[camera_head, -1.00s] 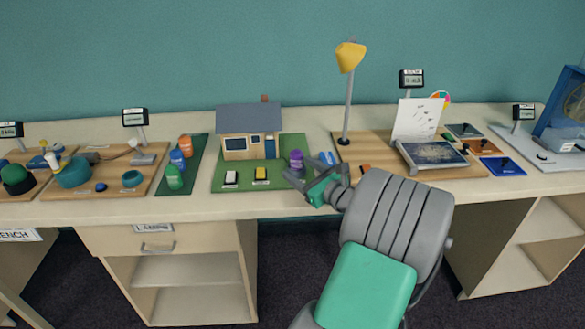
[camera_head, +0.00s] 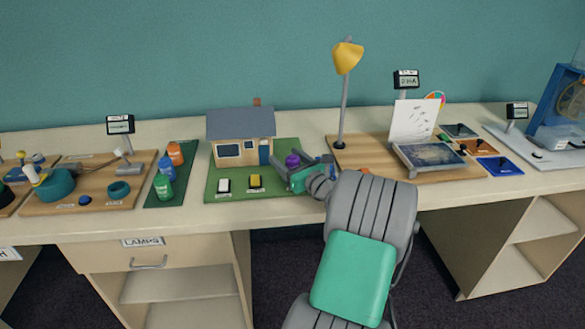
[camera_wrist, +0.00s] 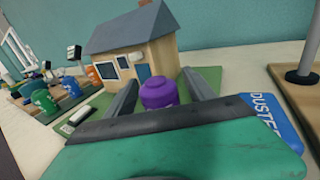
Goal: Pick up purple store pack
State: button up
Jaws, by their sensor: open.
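The purple store pack (camera_head: 293,160) stands upright on the green mat (camera_head: 224,183), just right of the model house (camera_head: 240,140). In the wrist view the purple pack (camera_wrist: 158,94) shows its rounded top between my two fingers, with the house behind it. My gripper (camera_head: 290,170) is open, with a finger on each side of the pack; it also shows in the wrist view (camera_wrist: 160,92). I cannot tell whether either finger touches the pack. The pack's lower part is hidden by my gripper.
A white block (camera_head: 223,185) and a yellow block (camera_head: 255,181) sit on the mat's front. A yellow lamp (camera_head: 346,56) stands on a wooden board to the right. Orange, blue and green bottles (camera_head: 164,189) stand on a mat at left. A blue labelled card (camera_wrist: 270,112) lies right of my gripper.

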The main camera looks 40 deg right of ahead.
grip_shut()
dwell(0.5)
